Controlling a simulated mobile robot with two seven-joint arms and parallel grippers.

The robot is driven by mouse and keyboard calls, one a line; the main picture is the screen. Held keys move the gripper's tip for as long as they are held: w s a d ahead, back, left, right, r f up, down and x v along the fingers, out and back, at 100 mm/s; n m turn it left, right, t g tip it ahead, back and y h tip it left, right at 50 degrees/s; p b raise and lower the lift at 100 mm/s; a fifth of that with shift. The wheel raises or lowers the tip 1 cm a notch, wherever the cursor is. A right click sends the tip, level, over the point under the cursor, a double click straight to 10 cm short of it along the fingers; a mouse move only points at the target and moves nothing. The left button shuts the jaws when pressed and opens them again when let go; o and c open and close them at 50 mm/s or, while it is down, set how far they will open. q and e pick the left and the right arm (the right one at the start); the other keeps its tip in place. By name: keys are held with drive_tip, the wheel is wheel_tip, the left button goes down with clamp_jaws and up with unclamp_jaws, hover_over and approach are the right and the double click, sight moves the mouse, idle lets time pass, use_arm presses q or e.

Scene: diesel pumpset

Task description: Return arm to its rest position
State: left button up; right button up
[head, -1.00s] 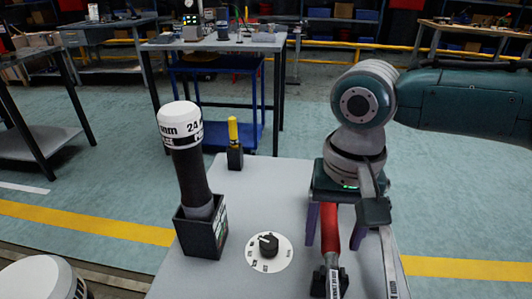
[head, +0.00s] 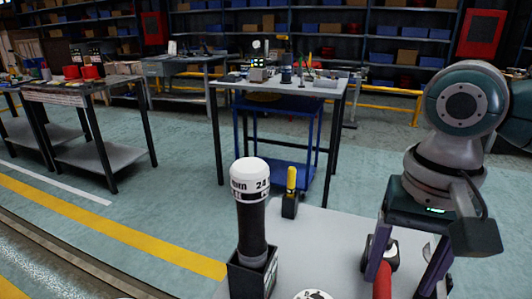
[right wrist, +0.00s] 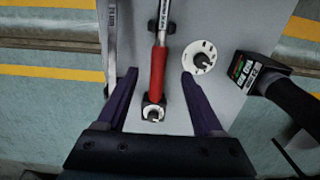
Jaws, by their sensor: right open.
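My right gripper (head: 398,282) hangs over the grey tabletop (head: 318,235) at the lower right of the head view. In the right wrist view its two purple fingers (right wrist: 158,76) are apart, one to each side of a red handle (right wrist: 157,72). Nothing is seen clamped between them, and the handle lies on the tabletop with its end by a dark fitting (right wrist: 153,112). The handle also shows in the head view (head: 382,282), partly cut off. My left gripper is in neither view.
A black cylinder with a white cap (head: 251,205) stands in a dark holder on the tabletop. Behind it is a yellow-topped tool (head: 291,190) in a black block. A round white dial (right wrist: 200,57) sits beside the handle. Workbenches (head: 95,100) and shelves stand farther back.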

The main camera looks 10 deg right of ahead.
drive_tip(key=s+a+r+n+t+y+p, duration=0.2)
drive_tip(key=s+a+r+n+y+p, duration=0.15)
drive_tip(key=s+a+n+p, duration=0.45)
drive_tip(key=s+d+r+t+h+p, duration=0.25)
drive_tip(key=s+d+r+p, duration=0.2)
drive_tip(key=s+r, duration=0.35)
wheel_tip(320, 180, up, 36)
drive_tip(key=p, duration=3.6)
drive_tip(key=shift+d+r+g+h, duration=0.25)
drive_tip(key=shift+g+h, duration=0.15)
drive_tip(key=shift+g, duration=0.05)
